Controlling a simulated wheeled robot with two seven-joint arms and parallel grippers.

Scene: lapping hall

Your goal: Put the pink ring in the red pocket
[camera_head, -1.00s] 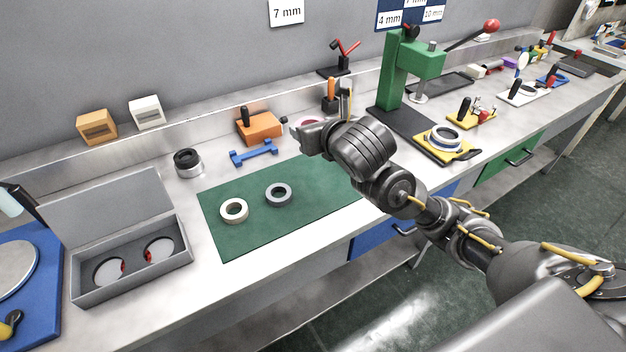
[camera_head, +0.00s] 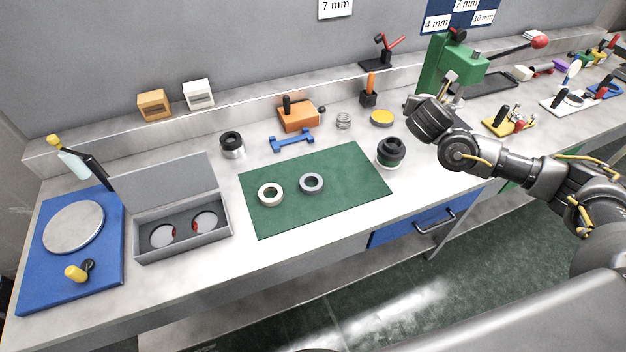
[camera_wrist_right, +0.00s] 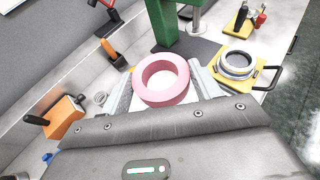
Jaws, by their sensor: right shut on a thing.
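The pink ring (camera_wrist_right: 161,80) is between the fingers of my right gripper (camera_wrist_right: 160,88) in the right wrist view, held above the bench. In the head view my right gripper (camera_head: 412,103) is in front of the green press, partly hidden by its own wrist, and the ring cannot be made out there. An open grey case (camera_head: 180,246) stands left of the green mat. My left gripper is out of view.
Two rings, one cream (camera_head: 270,204) and one grey (camera_head: 302,184), lie on the green mat (camera_head: 345,190). A dark cylindrical piece (camera_head: 391,153) stands at its right edge. The green press (camera_head: 434,66) is close to my right gripper. The case's raised lid (camera_head: 165,182) stands behind its pockets.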

